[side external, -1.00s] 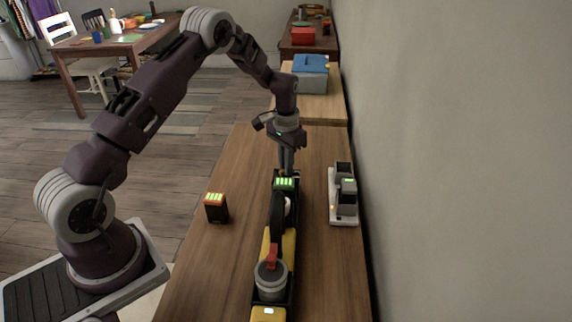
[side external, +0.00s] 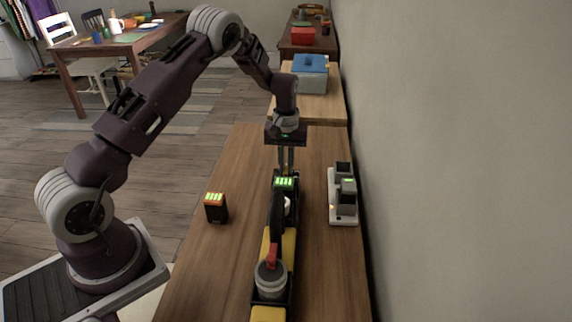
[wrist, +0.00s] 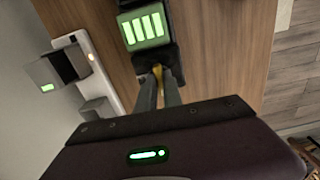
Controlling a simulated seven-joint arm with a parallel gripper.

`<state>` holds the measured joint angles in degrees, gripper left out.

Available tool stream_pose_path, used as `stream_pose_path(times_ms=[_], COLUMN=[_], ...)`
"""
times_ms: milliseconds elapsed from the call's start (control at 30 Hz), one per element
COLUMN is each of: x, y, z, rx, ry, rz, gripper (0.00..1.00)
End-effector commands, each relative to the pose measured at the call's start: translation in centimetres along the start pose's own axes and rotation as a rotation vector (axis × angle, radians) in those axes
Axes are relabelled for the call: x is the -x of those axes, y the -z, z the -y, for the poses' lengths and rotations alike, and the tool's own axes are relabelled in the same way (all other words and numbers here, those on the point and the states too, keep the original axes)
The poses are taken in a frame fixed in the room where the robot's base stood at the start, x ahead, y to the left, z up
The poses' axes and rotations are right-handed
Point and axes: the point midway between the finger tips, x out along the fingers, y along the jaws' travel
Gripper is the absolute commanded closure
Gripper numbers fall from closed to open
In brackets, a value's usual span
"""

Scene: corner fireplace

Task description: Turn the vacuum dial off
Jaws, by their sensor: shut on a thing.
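The vacuum (side external: 291,247) is a long yellow and black machine lying along the table, with a lit green battery display (side external: 284,183) at its far end, also in the wrist view (wrist: 143,28). A grey round part (side external: 271,280) with a red piece on top sits near its front end. My gripper (side external: 286,171) points down at the vacuum's far end. In the wrist view its fingertips (wrist: 160,76) are closed around a small yellow part (wrist: 158,71) just beyond the display, which appears to be the dial. The fingers hide most of it.
A grey and white charger (side external: 343,195) stands to the right, near the wall (side external: 460,160).

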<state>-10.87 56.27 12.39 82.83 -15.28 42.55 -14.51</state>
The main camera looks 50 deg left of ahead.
Motion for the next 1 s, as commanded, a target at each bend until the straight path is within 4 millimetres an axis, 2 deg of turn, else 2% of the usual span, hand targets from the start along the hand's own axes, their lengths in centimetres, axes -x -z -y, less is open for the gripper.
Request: stream_pose_path(times_ms=[600, 633, 733, 1000], x=[0.07, 0.07, 0.06, 0.03], y=[0.06, 0.06, 0.05, 0.02], z=[-0.05, -0.05, -0.04, -0.02], rx=[0.04, 0.04, 0.04, 0.039], ry=[-0.002, -0.002, -0.002, -0.001], rz=[-0.002, -0.002, -0.001, -0.001], gripper=[1.0, 0.87, 0.68, 0.67])
